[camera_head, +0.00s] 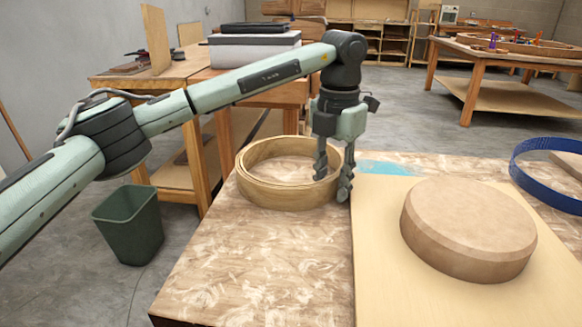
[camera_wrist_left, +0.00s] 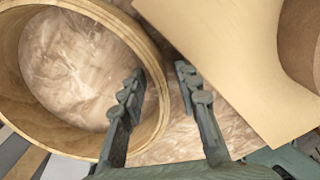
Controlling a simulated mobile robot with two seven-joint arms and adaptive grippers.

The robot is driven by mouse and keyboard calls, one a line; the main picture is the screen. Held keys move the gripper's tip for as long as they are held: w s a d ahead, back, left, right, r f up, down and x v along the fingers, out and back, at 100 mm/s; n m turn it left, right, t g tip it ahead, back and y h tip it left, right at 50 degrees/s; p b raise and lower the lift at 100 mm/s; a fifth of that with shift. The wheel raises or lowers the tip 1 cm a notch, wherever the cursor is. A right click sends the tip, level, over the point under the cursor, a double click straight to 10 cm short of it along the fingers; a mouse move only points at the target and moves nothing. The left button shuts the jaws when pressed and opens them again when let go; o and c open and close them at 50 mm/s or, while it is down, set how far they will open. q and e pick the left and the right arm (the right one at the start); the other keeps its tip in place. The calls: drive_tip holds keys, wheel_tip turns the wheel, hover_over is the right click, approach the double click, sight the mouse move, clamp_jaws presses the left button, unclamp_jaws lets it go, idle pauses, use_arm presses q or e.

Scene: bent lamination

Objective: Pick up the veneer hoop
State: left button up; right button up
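The veneer hoop (camera_head: 275,196) is a light wooden ring lying flat near the back left of the worktable. My left gripper (camera_head: 332,185) points down over the hoop's right side. It is open, with one finger inside the ring and the other outside. In the left wrist view the hoop's wall (camera_wrist_left: 20,100) curves down from the top left, and its near part passes between the two spread fingers (camera_wrist_left: 159,75). Gaps show beside the wall there, so the fingers are not closed on it. My right gripper is not in view.
A pale board (camera_head: 375,270) on the worktable (camera_head: 240,270) carries a thick round wooden form (camera_head: 468,225). A blue band (camera_head: 535,188) lies at the far right. A green bin (camera_head: 128,225) stands on the floor to the left. The table's front left is clear.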

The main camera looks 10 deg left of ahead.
use_arm(q)
clamp_jaws()
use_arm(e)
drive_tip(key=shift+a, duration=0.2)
use_arm(q)
drive_tip(key=shift+r, duration=0.1)
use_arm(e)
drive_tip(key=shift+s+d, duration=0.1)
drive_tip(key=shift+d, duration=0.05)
